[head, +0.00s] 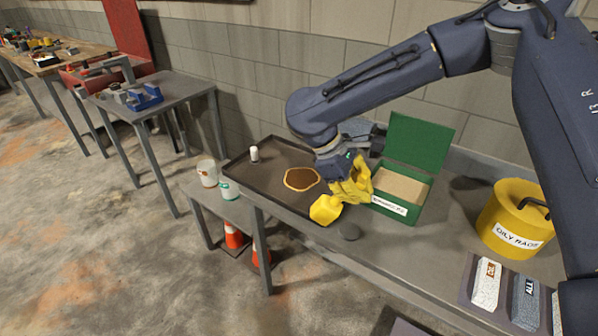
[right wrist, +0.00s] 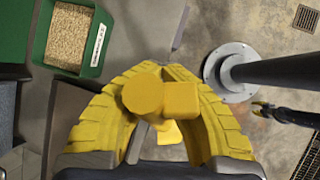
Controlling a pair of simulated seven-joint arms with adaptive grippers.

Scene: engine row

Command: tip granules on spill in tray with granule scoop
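A dark tray (head: 270,152) lies on the grey bench, with a brown spill (head: 301,179) rimmed in lighter tan on its floor. My right gripper (head: 350,188) has yellow fingers and is shut on the yellow granule scoop (head: 326,209), beside the tray's right end. In the right wrist view the scoop (right wrist: 162,97) sits between the two fingers (right wrist: 160,110). I cannot tell whether the scoop holds granules. A green box (head: 408,214) with its lid open holds tan granules (head: 400,187); they also show in the right wrist view (right wrist: 68,36).
A small white cylinder (head: 254,153) stands in the tray. A yellow oily rags can (head: 515,219) and labelled packs (head: 486,284) are to the right. Pale tubs (head: 208,173) stand on a lower surface at left.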

